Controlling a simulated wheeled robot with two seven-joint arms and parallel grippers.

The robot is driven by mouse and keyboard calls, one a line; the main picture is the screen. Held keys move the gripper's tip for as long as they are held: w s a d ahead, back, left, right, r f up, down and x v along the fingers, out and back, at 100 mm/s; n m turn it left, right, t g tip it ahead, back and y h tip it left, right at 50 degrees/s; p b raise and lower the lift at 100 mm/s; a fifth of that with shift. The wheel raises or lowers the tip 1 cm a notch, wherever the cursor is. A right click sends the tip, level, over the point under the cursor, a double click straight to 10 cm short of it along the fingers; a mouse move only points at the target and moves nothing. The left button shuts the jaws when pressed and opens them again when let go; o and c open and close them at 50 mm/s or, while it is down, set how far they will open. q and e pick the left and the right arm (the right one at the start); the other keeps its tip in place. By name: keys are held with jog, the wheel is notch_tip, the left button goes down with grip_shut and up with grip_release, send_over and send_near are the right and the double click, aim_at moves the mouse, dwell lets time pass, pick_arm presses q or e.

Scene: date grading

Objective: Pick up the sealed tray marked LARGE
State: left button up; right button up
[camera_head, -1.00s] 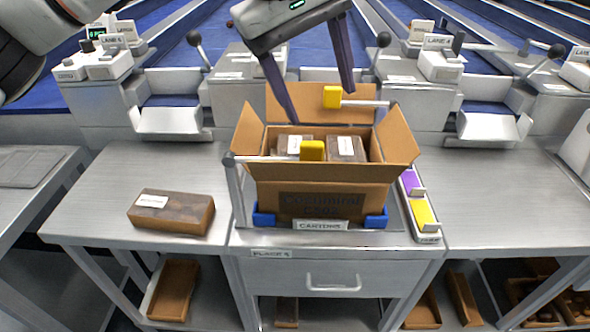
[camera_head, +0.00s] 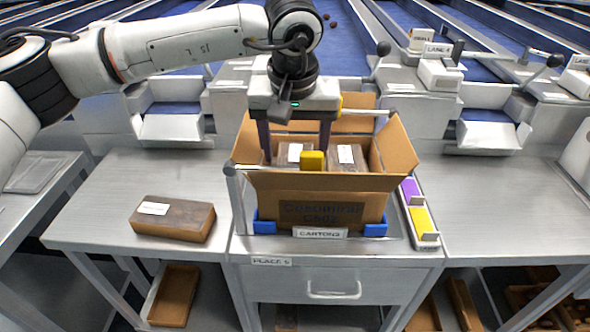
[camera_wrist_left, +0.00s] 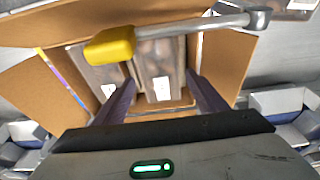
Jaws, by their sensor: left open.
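A brown sealed tray (camera_head: 174,219) with a white label lies on the steel table left of the carton. Inside the open carton (camera_head: 320,208) are two more labelled trays, a left one (camera_head: 284,159) and a right one (camera_head: 347,153). No label is readable, so I cannot tell which says LARGE. My left gripper (camera_head: 295,150) is open, pointing down into the carton, its fingers on either side of the left tray. In the left wrist view that tray (camera_wrist_left: 160,62) shows between the fingers (camera_wrist_left: 163,98), apparently not gripped. The fingertips are partly hidden. My right gripper is out of view.
A clamp bar with a yellow pad (camera_head: 312,161) crosses the carton's front, and a second lies behind. The carton's flaps stand open around it. Purple and yellow blocks (camera_head: 421,217) lie to its right. The table at right (camera_head: 500,205) is clear.

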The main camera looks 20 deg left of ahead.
pick_arm(q)
jog(key=shift+x, duration=1.45)
jog(key=c, duration=0.9)
